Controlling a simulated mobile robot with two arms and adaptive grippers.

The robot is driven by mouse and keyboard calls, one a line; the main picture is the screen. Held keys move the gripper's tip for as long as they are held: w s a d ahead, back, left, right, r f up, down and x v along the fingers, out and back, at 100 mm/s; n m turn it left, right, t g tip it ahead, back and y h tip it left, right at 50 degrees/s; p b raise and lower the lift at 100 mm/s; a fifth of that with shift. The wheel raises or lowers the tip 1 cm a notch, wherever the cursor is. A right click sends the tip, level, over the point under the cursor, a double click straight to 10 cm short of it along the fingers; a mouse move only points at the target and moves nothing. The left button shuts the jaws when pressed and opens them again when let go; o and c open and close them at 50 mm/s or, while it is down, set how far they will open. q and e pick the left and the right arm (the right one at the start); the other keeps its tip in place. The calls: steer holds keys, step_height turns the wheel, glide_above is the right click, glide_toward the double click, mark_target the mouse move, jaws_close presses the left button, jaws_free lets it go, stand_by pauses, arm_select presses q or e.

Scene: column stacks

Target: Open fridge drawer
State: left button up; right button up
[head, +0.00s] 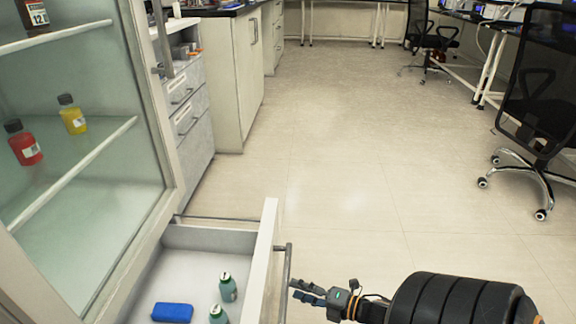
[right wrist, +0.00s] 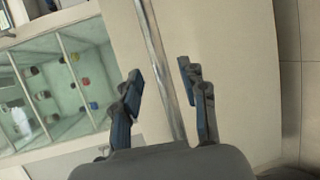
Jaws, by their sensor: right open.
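The fridge drawer (head: 262,262) is pulled out below the glass-fronted cabinet in the head view, so its inside shows. A metal bar handle (head: 285,285) runs along its front. My right gripper (head: 299,291) is open, just right of the handle with its fingers pointing at it. In the right wrist view the handle (right wrist: 160,60) appears between the two spread fingers of my gripper (right wrist: 161,75), and I see no finger closed on it. The drawer front (right wrist: 225,70) lies behind. My left gripper is not in view.
The glass cabinet (head: 80,200) above holds red and yellow bottles. Grey drawers (head: 190,115) stand beyond. The floor (head: 345,180) is clear; an office chair (head: 540,120) stands at right.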

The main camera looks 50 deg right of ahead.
steer(key=v, duration=0.6)
steer(key=shift+s, duration=0.35)
steer(key=shift+d, duration=0.1)
